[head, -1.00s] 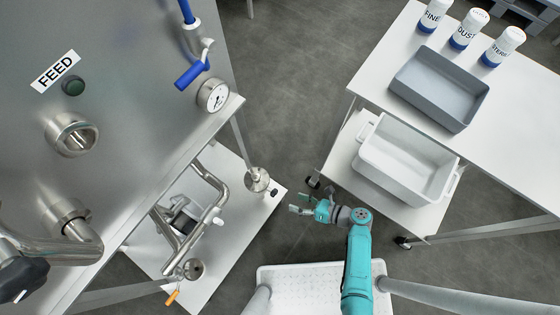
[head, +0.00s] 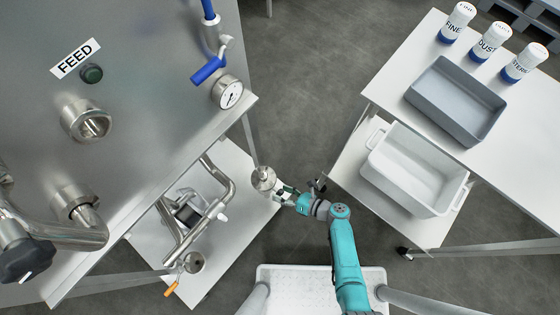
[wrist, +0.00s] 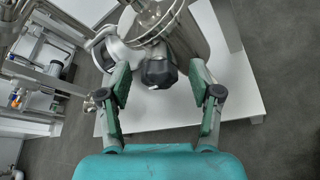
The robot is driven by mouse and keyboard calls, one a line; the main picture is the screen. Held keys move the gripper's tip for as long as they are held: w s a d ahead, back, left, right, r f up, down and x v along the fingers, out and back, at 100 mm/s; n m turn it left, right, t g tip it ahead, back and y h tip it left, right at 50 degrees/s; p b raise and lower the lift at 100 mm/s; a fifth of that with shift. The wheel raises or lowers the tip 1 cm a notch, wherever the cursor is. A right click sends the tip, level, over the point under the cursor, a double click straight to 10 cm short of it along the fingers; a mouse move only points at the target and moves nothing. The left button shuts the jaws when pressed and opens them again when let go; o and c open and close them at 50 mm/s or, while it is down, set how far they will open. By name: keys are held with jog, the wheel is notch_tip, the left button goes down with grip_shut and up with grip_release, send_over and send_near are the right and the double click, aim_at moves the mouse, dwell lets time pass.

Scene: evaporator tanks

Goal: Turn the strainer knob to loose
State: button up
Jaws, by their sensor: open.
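The strainer knob (wrist: 158,72) is dark, with a small white mark, and sits at the end of a steel fitting in the wrist view. My gripper (wrist: 158,88) is open, with one green-padded finger on each side of the knob and visible gaps between. In the head view my gripper (head: 286,194) is beside the round steel fitting (head: 263,178) at the right edge of the lower white shelf. The knob is mostly hidden there by my gripper.
The large steel tank (head: 150,70) with gauge (head: 229,93) and blue-handled valve (head: 208,69) overhangs the shelf (head: 215,255) at left. A white cart (head: 385,85) with a grey tray (head: 455,100) and white bin (head: 413,170) stands right. Floor shows between them.

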jog(key=shift+w+a+f, duration=0.2)
jog(key=shift+w+a, duration=0.05)
jog(key=shift+a, duration=0.35)
jog(key=c, duration=1.1)
jog(key=shift+c, duration=0.2)
jog(key=shift+n, duration=0.3)
jog(key=n+t+h, duration=0.1)
jog(key=n, duration=0.2)
jog(key=shift+s+t+h, duration=0.1)
jog(key=shift+t+h, duration=0.3)
jog(key=shift+n+t+h, duration=0.5)
jog(key=shift+n+t, duration=0.2)
jog(key=shift+n, duration=0.5)
jog(key=shift+n+t+h, duration=0.4)
jog(key=shift+n+t, duration=0.2)
jog(key=shift+n, duration=0.5)
